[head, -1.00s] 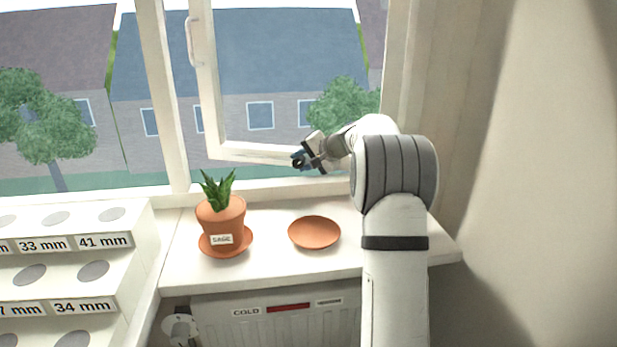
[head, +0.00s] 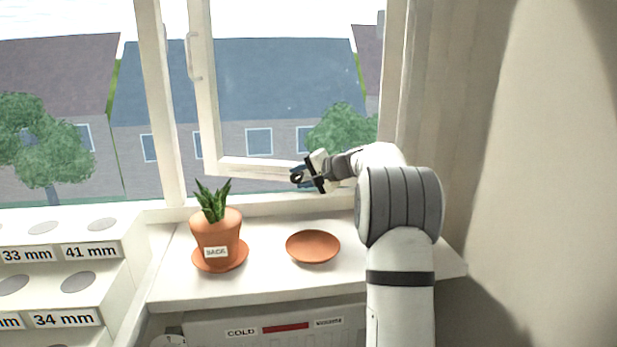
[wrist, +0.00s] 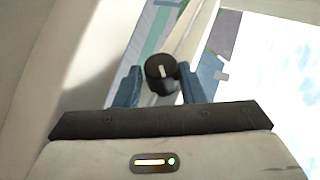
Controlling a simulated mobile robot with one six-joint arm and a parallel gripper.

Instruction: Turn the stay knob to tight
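The stay knob (wrist: 160,74) is a round black knob with a white pointer line, seen in the wrist view. The line runs nearly upright in that picture. My gripper (wrist: 159,82) has its two blue fingers on either side of the knob, with narrow gaps showing, so it looks open around it. In the head view my gripper (head: 303,177) is at the lower right of the open window sash (head: 255,167). There the knob is hard to tell apart from the dark fingertips. No tight marking is readable.
A potted plant (head: 216,228) and an empty terracotta saucer (head: 313,247) stand on the white sill (head: 270,283) below my gripper. A stepped rack (head: 100,285) with size labels is at left. A radiator (head: 215,328) is under the sill. The wall and curtain close in at right.

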